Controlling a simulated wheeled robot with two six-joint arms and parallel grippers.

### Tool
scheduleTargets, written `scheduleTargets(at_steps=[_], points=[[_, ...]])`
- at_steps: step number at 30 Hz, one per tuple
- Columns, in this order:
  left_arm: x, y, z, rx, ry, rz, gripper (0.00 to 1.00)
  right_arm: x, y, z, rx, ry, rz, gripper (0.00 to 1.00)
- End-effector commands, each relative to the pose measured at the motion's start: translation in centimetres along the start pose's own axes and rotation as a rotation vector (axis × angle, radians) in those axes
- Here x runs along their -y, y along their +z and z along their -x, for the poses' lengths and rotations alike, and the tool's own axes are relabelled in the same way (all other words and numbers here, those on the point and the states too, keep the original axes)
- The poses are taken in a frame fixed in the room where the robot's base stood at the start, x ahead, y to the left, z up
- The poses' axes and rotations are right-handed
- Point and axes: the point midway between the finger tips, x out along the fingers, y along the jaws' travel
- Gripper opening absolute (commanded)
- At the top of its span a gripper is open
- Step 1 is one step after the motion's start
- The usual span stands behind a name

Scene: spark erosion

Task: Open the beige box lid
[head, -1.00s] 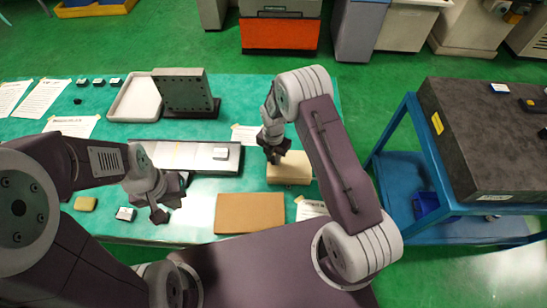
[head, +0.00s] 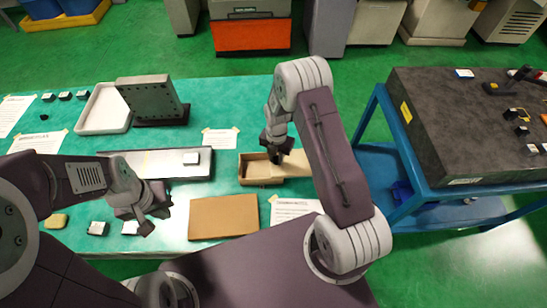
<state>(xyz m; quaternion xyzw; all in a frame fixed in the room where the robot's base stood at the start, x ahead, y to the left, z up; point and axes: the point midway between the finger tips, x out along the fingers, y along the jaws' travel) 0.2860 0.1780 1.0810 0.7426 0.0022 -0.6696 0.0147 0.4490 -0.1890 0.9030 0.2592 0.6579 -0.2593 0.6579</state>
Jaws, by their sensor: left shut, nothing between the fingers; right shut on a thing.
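The beige box (head: 262,174) stands on the green table, its left part uncovered so that its hollow inside shows. Its lid (head: 297,164) is shifted to the right and still overlaps the right part of the box. My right gripper (head: 276,157) is above the box and shut on the lid, though the fingertips are partly hidden by the hand. My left gripper (head: 147,222) is shut and empty over the front left of the table, apart from the box.
A brown flat board (head: 223,217) lies in front of the box. A grey metal bar (head: 165,163), an angle plate (head: 153,100) and a white tray (head: 103,109) lie to the left. A blue cart (head: 398,150) with a dark slab (head: 470,120) stands at the right.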

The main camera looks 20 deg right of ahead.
Motion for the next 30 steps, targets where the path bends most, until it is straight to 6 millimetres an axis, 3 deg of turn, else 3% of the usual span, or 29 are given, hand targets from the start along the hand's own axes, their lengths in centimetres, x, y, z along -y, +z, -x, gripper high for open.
scheduleTargets(at_steps=[3,4,6,17,27,30], points=[[0.0,0.0,0.0,0.0,0.0,0.0,0.0,0.0,0.0,0.0,0.0,0.001,-0.001,0.0],[0.0,0.0,0.0,0.0,0.0,0.0,0.0,-0.1,0.0,0.0,0.0,0.001,-0.001,0.25],[0.0,0.0,0.0,0.0,0.0,0.0,0.0,-0.1,0.0,0.0,0.0,0.001,-0.001,0.44],[0.0,0.0,-0.2,0.0,0.0,0.0,0.0,-0.1,0.0,0.5,0.001,0.002,-0.001,0.44],[0.0,0.2,-1.5,0.0,0.0,0.0,0.0,-0.2,0.0,7.3,0.004,0.003,-0.001,0.44],[0.0,0.2,-1.6,0.0,0.0,0.0,0.0,-0.1,0.0,8.5,0.002,0.001,-0.001,0.44]])
